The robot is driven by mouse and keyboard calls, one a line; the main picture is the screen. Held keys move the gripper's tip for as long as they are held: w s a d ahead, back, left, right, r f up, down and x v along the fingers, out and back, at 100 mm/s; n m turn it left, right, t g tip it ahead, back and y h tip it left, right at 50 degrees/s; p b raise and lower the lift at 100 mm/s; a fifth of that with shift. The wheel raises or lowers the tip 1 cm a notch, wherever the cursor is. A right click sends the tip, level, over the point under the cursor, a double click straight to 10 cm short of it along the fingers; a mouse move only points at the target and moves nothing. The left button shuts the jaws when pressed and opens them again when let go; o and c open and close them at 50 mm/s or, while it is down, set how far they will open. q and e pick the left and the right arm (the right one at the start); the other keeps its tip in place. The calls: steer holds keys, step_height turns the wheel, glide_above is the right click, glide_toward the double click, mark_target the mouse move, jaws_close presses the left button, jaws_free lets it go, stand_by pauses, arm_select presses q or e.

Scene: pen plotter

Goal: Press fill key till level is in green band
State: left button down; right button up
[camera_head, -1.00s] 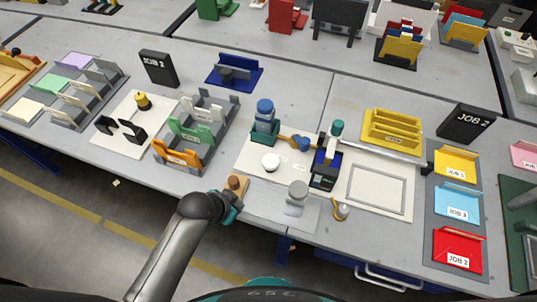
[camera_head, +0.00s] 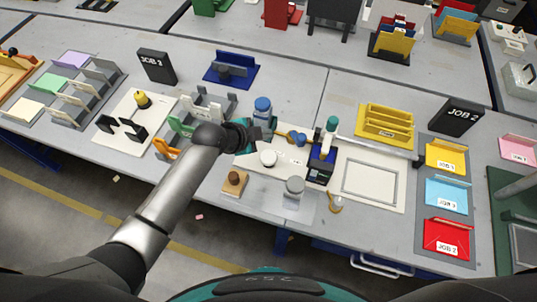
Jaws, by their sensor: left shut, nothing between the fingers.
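A blue-capped bottle (camera_head: 263,106) stands in a dark green holder on a white base plate (camera_head: 250,169). My left gripper (camera_head: 250,136) is shut and empty just left of this bottle, partly hiding its holder. I cannot tell whether it touches it. A white round knob-like part (camera_head: 268,158) is on the plate below the gripper. A dark blue plotter carriage (camera_head: 320,160) with a green-topped pen (camera_head: 331,124) stands to the right. I cannot make out which part is the fill key, nor a level or green band. My right gripper is not in view.
A wooden block with a brown knob (camera_head: 234,182) and a grey-lidded jar (camera_head: 294,190) are near the table's front edge. A green and grey rack (camera_head: 182,124) is left of my gripper. A framed drawing area (camera_head: 370,180) lies right of the carriage.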

arm_select(q)
steer(key=b, duration=0.8)
glide_above(269, 154)
steer(key=s+a, duration=0.1)
steer(key=s, duration=0.1)
steer(key=f, duration=0.8)
steer(key=shift+w+a, duration=0.1)
steer(key=shift+w, duration=0.15)
steer(key=shift+f, duration=0.45)
steer(key=shift+f, duration=0.1)
stand_by(0.5)
steer(key=shift+f+b, duration=0.3)
steer(key=shift+b, duration=0.15)
steer(key=shift+f+b, duration=0.6)
steer(key=shift+f, duration=0.15)
stand_by(0.6)
steer(key=shift+r, duration=0.1)
steer(key=shift+r+p, duration=1.05)
steer(key=shift+p, duration=0.05)
